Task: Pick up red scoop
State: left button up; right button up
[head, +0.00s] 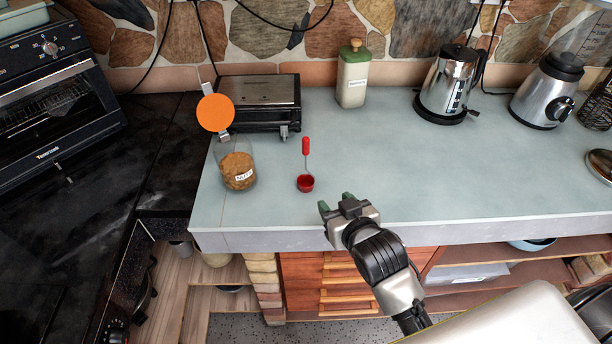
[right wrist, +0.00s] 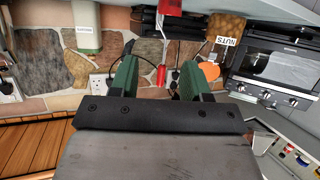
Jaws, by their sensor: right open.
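The red scoop (head: 305,183) stands on the pale blue-grey counter, with its round red cup down and its red-tipped handle rising above it. My right gripper (head: 336,202) is open and empty, with green fingers, near the counter's front edge. In the head view it is just right of the scoop and lower in the picture, apart from it. In the right wrist view the red scoop handle (right wrist: 161,75) shows between the two open fingers, beyond them. My left gripper is not in view.
A black and silver grill (head: 262,98) is behind. A canister (head: 354,75), kettle (head: 447,85) and blender (head: 547,92) line the back. The counter's right middle is clear.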

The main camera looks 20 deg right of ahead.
aim_at(307, 148)
jog(key=w+r+t+p, duration=0.1)
jog(key=w+r, duration=0.1)
jog(key=w, duration=0.3)
jog(key=w+a+r+t+p, duration=0.1)
jog(key=w, duration=0.4)
jog(key=w+a+r+t+y+p, duration=0.1)
jog(key=w+r+t, duration=0.1)
jog(key=w, duration=0.3)
jog(key=shift+a+r, duration=0.2)
jog(key=shift+r, duration=0.15)
jog(key=shift+w+f, duration=0.1)
jog(key=shift+w, duration=0.25)
jog(key=shift+s, duration=0.1)
grip_shut()
